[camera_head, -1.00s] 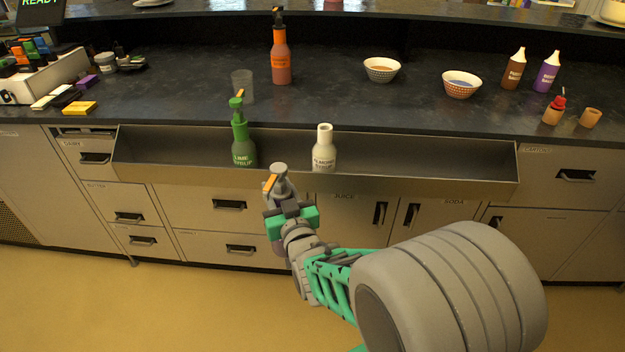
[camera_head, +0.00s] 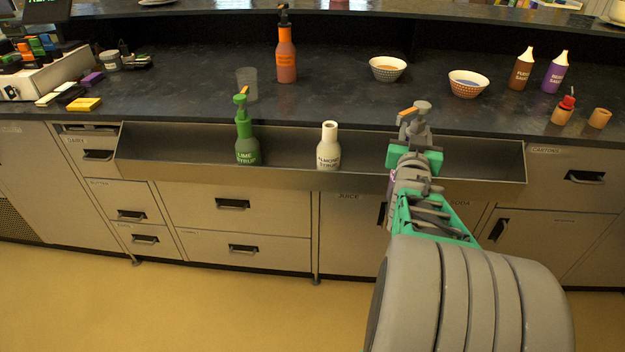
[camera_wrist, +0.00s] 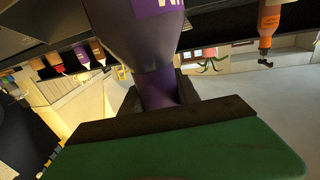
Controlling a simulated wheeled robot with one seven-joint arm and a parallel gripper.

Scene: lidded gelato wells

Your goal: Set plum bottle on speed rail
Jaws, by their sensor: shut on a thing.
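The speed rail (camera_head: 250,178) is a long steel trough along the counter's front. My gripper appears over its right part; contact cannot be told. A green lime syrup bottle (camera_head: 246,148) and a white almond syrup bottle (camera_head: 328,155) stand in the rail.
An orange bottle (camera_head: 286,62), a clear cup (camera_head: 247,84), two bowls (camera_head: 387,69) and brown and purple sauce bottles (camera_head: 522,70) stand on the dark counter (camera_head: 340,105). The rail right of my gripper looks empty.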

